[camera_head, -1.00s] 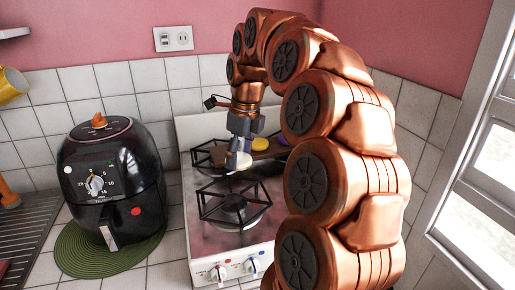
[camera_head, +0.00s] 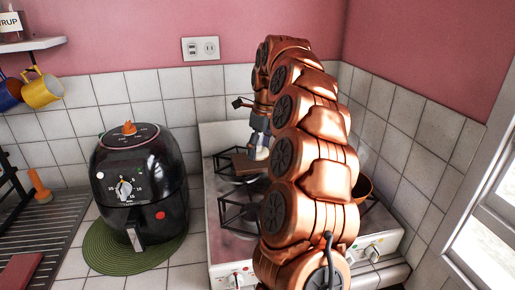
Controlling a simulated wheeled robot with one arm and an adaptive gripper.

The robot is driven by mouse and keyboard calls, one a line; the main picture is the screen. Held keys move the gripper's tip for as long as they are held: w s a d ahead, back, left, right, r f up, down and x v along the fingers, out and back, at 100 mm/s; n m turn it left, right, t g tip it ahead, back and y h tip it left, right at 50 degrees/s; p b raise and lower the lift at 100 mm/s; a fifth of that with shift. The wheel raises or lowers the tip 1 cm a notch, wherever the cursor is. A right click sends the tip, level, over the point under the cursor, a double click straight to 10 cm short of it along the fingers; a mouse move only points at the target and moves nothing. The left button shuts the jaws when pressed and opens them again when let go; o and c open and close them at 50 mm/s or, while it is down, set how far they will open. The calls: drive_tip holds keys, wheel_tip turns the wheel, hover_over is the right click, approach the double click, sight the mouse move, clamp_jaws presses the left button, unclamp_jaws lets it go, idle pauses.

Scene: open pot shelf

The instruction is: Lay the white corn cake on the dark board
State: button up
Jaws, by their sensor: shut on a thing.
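My gripper (camera_head: 258,146) points down over the back of the stove and is shut on the white corn cake (camera_head: 262,155). Only a small pale part of the cake shows at the fingertips. The dark board (camera_head: 246,166) is a brown slab at the back of the stove, just below the gripper. Its right part is hidden behind my arm. I cannot tell whether the cake touches the board.
The white stove (camera_head: 224,247) has black burner grates (camera_head: 236,208). A black air fryer (camera_head: 139,185) stands on a green round mat (camera_head: 105,258) to the left. Mugs (camera_head: 42,89) hang at upper left.

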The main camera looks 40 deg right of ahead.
sight(258, 151)
drive_tip(key=shift+w+d+f+p, duration=0.1)
drive_tip(key=shift+w+d+p, duration=0.15)
drive_tip(key=shift+w+d, duration=0.25)
drive_tip(key=shift+w+d+f+p, duration=0.1)
drive_tip(key=shift+w+d+p, duration=0.25)
drive_tip(key=shift+w, duration=0.4)
drive_tip(key=shift+w+d+p, duration=0.2)
drive_tip(key=shift+w+d, duration=0.2)
drive_tip(key=shift+w, duration=0.2)
drive_tip(key=shift+s+f+p, duration=0.1)
drive_tip(key=shift+f+p, duration=0.65)
drive_tip(key=shift+f, duration=1.05)
drive_tip(key=shift+f, duration=0.2)
drive_tip(key=o, duration=1.1)
drive_tip(key=shift+o, duration=0.2)
drive_tip(key=shift+r, duration=0.1)
wheel_tip(258, 151, up, 12)
drive_tip(key=s, duration=0.1)
drive_tip(key=shift+s+d, duration=0.25)
drive_tip(key=shift+d, duration=0.1)
drive_tip(key=shift+a, duration=0.1)
